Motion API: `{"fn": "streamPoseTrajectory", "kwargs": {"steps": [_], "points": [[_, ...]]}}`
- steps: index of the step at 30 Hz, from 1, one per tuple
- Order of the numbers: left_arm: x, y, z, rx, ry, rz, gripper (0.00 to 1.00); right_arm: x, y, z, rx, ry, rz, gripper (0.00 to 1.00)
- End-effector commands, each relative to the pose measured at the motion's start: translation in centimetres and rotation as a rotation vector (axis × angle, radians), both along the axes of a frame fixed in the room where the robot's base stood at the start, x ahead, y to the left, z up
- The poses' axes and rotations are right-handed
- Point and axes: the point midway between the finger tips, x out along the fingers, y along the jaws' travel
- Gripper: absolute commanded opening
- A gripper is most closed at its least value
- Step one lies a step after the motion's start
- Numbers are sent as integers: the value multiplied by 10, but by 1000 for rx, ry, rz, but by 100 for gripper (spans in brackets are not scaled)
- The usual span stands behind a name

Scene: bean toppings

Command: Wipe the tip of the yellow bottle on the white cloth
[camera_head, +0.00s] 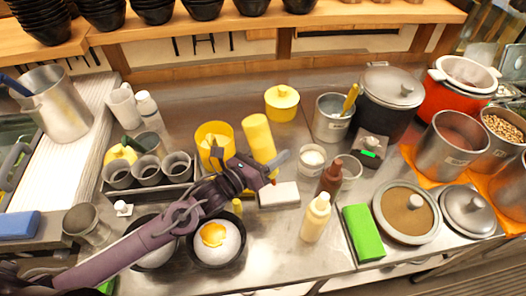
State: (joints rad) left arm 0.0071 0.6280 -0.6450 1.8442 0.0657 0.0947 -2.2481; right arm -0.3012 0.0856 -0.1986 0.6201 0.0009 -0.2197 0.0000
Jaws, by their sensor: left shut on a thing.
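A yellow bottle (258,135) leans tilted at my left gripper (268,171), its lower end hidden behind the gripper. My left gripper, on a purple arm from the lower left, is shut on it. A small yellow tip (238,207) shows below the gripper; I cannot tell what it belongs to. The white cloth (279,195), a folded flat block, lies on the steel counter just below and right of the gripper. Whether the bottle's tip touches it is hidden. My right gripper is not in view.
A black bowl (217,258) with white food and yellow topping sits below the wrist. A yellow cup (213,132) stands behind the arm. A pale bottle (316,219) and brown bottle (330,180) stand right of the cloth, near a green block (363,232). Pots crowd the right.

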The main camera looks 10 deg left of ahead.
Motion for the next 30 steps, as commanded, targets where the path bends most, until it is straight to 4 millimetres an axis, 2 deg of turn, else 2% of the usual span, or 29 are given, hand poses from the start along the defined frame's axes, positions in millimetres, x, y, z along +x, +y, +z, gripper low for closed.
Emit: {"fn": "streamPoseTrajectory", "kwargs": {"steps": [5, 13, 15, 22, 30], "points": [[6, -17, -16, -5, -3, 2, 45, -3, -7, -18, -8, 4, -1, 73], [14, -43, -37, -4, -3, 1, 45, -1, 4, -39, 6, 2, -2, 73], [10, -28, -32, 4, -2, 4, 45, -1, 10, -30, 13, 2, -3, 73], [1, -1, -32, 3, -3, 2, 45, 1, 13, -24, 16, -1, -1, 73], [-2, 10, -32, -1, -2, 2, 45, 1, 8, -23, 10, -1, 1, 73]]}}
